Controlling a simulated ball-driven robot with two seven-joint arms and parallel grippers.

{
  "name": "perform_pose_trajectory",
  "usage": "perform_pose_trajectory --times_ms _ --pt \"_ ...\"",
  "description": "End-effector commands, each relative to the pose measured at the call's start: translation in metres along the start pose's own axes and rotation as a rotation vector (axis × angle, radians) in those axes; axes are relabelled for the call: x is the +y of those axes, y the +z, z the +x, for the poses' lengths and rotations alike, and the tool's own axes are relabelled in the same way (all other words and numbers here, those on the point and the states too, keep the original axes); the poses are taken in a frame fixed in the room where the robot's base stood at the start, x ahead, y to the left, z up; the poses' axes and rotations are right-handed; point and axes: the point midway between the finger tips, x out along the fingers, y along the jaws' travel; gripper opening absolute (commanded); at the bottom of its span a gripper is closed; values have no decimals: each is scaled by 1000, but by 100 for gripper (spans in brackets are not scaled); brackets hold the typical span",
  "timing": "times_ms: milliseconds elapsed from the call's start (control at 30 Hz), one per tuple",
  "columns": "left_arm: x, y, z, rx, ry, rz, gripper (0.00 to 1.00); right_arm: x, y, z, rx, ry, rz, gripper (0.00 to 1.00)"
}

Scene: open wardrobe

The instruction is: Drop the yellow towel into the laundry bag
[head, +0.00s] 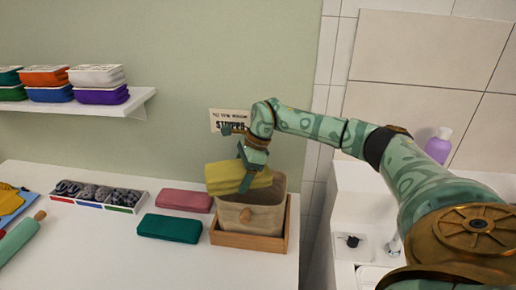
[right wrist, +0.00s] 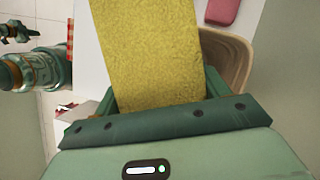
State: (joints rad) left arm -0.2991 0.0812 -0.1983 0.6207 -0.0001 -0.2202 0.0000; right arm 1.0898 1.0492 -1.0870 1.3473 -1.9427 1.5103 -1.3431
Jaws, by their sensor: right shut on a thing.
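A yellow towel (head: 237,178) hangs folded from my right gripper (head: 252,160), which is shut on it. The towel is over the left and back part of the open beige laundry bag (head: 245,220), which stands in a wooden tray (head: 250,242). The towel hides part of the bag's opening. I cannot tell whether it touches the rim. My left gripper is not seen in the head view.
A pink folded towel (head: 185,200) and a teal folded one (head: 169,228) lie left of the bag. A divided tray (head: 97,195) of dark items is farther left. A shelf (head: 80,103) holds folded stacks above. A sink area with a purple bottle (head: 439,146) is right.

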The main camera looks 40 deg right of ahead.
Motion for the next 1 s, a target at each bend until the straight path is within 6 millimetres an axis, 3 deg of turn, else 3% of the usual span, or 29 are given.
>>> perform_pose_trajectory --times_ms 100,367,567,1000 --pt "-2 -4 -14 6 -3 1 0 -24 -21 -23 0 -93 211 61" --pt "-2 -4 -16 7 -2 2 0 -42 -43 -33 -1 -166 386 61" --pt "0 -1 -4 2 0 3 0 -42 -49 -19 0 -165 387 61" --pt "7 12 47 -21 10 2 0 -41 -73 38 2 -161 385 61"
